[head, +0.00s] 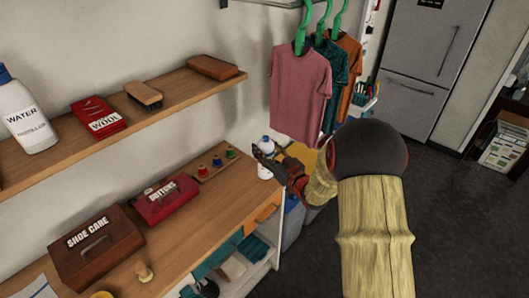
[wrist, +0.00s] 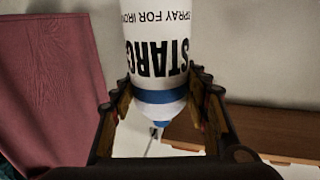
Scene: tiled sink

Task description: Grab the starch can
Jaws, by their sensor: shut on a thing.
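The starch can (wrist: 155,50) is white with a blue band and dark lettering. It fills the upper middle of the wrist view, upside down in that picture. My gripper (wrist: 163,100) has a finger on each side of it and is shut on the can near the blue band. In the head view the can (head: 265,173) shows as a small white shape at the right end of the wooden counter, partly hidden by my gripper (head: 268,160). I cannot tell whether its base touches the counter.
A red buttons box (head: 167,199), a brown shoe care box (head: 96,248) and a rack of thread spools (head: 216,163) stand on the counter (head: 200,222). A shelf (head: 120,118) runs above. Shirts (head: 299,92) hang close behind my gripper.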

